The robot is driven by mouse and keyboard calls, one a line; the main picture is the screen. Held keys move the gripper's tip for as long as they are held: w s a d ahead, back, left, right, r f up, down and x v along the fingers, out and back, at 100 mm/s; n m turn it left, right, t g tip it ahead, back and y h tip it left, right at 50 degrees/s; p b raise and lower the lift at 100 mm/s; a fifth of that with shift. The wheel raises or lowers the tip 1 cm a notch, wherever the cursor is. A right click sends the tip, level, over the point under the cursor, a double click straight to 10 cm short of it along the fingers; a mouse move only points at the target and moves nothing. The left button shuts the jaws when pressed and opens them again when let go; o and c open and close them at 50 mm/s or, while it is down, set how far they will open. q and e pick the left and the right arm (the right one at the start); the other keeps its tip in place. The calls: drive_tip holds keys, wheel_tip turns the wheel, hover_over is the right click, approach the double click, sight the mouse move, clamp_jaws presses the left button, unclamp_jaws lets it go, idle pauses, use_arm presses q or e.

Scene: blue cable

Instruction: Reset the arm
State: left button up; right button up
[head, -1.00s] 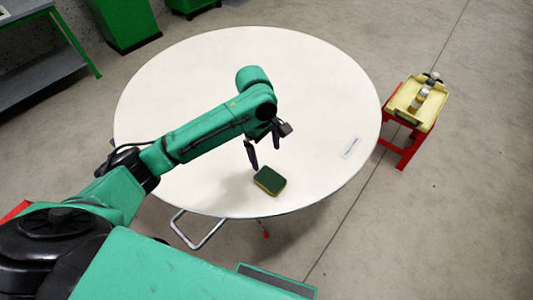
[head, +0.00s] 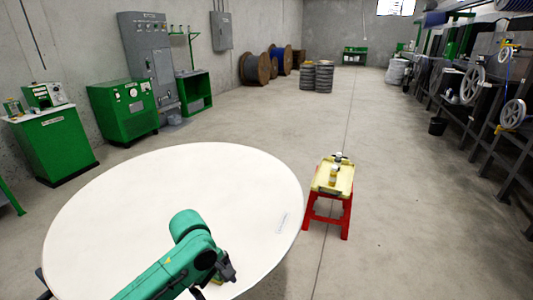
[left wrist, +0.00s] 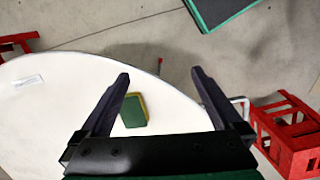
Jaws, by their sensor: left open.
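My left arm reaches in from the bottom of the head view over the round white table (head: 120,220). My left gripper (head: 228,272) is above the table near its front edge. In the left wrist view its two fingers (left wrist: 160,76) are spread apart with nothing between the tips. A green and yellow sponge (left wrist: 134,111) lies on the table below the gripper, nearer the left finger in that view. In the head view the sponge is mostly hidden behind the gripper. My right gripper is not in view.
A red stool (head: 345,215) with a yellow tray (head: 322,184) and small bottles stands right of the table. A white label (head: 283,222) lies at the table's right side. Green cabinets (head: 122,108) stand at the left wall. Open floor (head: 400,200) stretches ahead.

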use_arm(q)
drive_tip(key=s+a+f+m+t+y, duration=0.2)
drive_tip(key=s+a+f+m+t, duration=0.3)
drive_tip(key=s+a+m, duration=0.8)
wheel_tip(320, 180, down, 23)
drive_tip(key=d+m+g, duration=0.1)
drive_tip(key=g, duration=0.2)
drive_tip(key=s+a+f, duration=0.3)
drive_tip(key=s+f, duration=1.2)
drive_tip(key=s, duration=0.2)
drive_tip(key=shift+s+f+g, duration=0.15)
drive_tip(key=shift+g, duration=0.25)
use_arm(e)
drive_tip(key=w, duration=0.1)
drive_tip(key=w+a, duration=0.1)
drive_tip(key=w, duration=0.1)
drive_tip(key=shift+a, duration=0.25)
